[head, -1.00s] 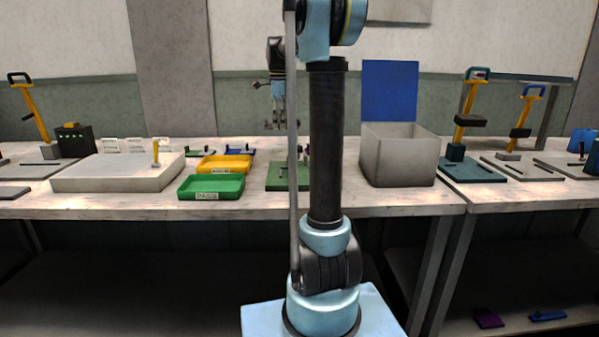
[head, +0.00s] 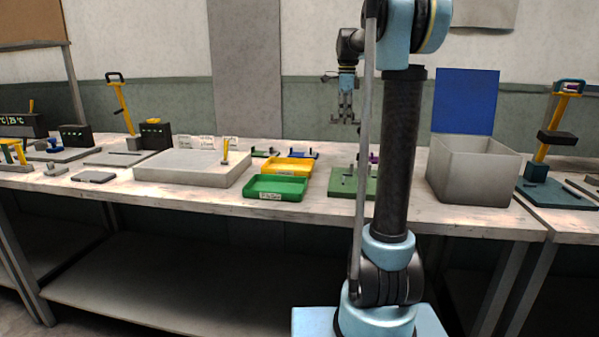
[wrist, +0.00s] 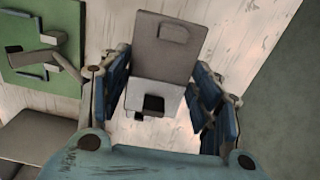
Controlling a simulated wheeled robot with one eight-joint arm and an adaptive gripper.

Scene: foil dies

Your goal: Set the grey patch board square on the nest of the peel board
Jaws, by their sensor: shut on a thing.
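My gripper (head: 345,115) hangs above the bench, over the back of a green board with small fixtures (head: 350,182); this looks like the peel board. In the wrist view my gripper (wrist: 165,100) has its blue-padded fingers on both sides of a grey piece, which looks like the grey patch board (wrist: 168,50). It has a raised grey block at its far end and a paler near part with a dark square. The green board (wrist: 35,85) lies apart at upper left, with a grey fixture on it. My arm hides part of the board in the head view; I cannot make out its nest.
A green tray (head: 275,190) and a yellow tray (head: 290,167) lie left of the green board. A grey bin (head: 470,175) with a blue back panel (head: 466,100) stands to the right. A pale slab (head: 190,170) lies farther left.

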